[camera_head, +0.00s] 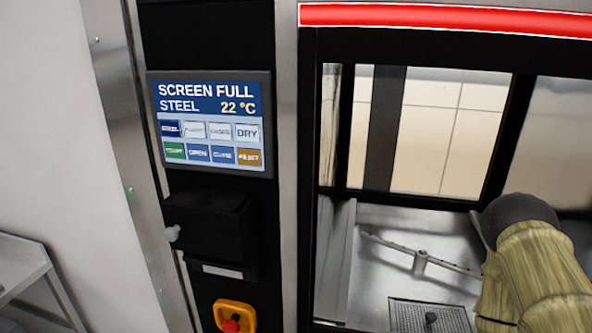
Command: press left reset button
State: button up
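A control panel screen (210,121) is mounted on the dark column left of the washer opening. It reads "SCREEN FULL", "STEEL" and "22 °C". Below the text are two rows of small coloured buttons. The orange button at the lower right end (249,157) appears to read "RESET". It is lit and uncovered, with nothing touching it. No second reset button shows. My gripper cannot be made out in this view, so its distance from the panel cannot be told.
A black box (209,226) with a light knob juts out below the screen. A red button on an orange mount (234,317) is lower down. The washer opening at right shows a metal spray arm (421,259). A metal table (22,264) stands lower left.

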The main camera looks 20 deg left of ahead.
aim_at(245, 157)
jog(key=z, duration=2.05)
jog(key=k, duration=1)
jog(key=u, duration=2.1)
